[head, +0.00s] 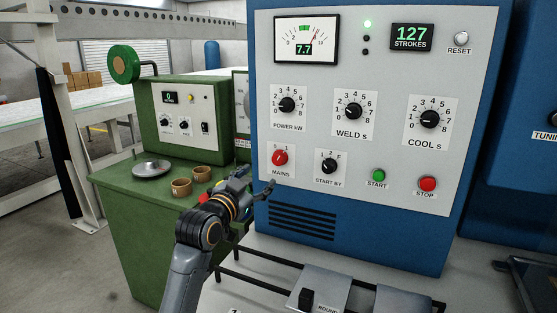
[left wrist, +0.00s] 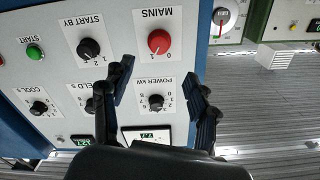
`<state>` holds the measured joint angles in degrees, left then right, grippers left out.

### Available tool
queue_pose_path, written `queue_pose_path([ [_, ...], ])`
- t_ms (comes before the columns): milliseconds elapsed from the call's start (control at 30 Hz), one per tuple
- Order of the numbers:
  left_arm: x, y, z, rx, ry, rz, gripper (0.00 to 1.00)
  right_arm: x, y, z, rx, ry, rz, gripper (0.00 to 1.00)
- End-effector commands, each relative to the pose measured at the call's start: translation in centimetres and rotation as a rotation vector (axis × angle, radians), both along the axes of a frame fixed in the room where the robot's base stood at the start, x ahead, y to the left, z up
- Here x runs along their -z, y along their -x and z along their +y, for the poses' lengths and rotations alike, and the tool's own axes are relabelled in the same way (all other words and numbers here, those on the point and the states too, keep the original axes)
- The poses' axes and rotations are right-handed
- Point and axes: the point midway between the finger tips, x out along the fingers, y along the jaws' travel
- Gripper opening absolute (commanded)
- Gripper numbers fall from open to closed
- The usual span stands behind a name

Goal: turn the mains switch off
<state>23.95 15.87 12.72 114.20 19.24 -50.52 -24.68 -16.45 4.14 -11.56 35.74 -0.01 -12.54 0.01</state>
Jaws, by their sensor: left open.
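The mains switch (head: 280,157) is a red round knob on a white plate marked MAINS, at the lower left of the grey panel. Its pointer seems turned toward the 1, though the mark is small. My left gripper (head: 260,184) is open and empty, just below and left of the knob in the head view. In the left wrist view, which is upside down, the red mains knob (left wrist: 159,42) lies above the gap between the open fingers (left wrist: 160,85). No contact with the knob shows. My right gripper is not in view.
The START BY knob (head: 329,166) sits close to the right of the mains switch. A power knob (head: 287,104) is above. A green machine (head: 187,115) stands at the left. Rails (head: 270,283) run below the panel.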

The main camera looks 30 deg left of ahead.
Motion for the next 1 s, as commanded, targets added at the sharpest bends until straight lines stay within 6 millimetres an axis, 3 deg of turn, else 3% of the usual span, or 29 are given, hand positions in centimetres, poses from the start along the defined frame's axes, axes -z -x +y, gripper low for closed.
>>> queue_pose_path([
  [300,-0.2,-5.7,0.2,0.001,0.002,0.002,0.59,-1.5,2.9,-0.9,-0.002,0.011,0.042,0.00],
  [600,-0.1,-10.2,0.5,0.001,0.001,0.003,0.59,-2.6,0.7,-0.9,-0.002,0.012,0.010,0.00],
  [1000,0.1,-12.1,0.6,0.001,-0.001,0.001,0.59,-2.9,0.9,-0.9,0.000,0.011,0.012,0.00],
])
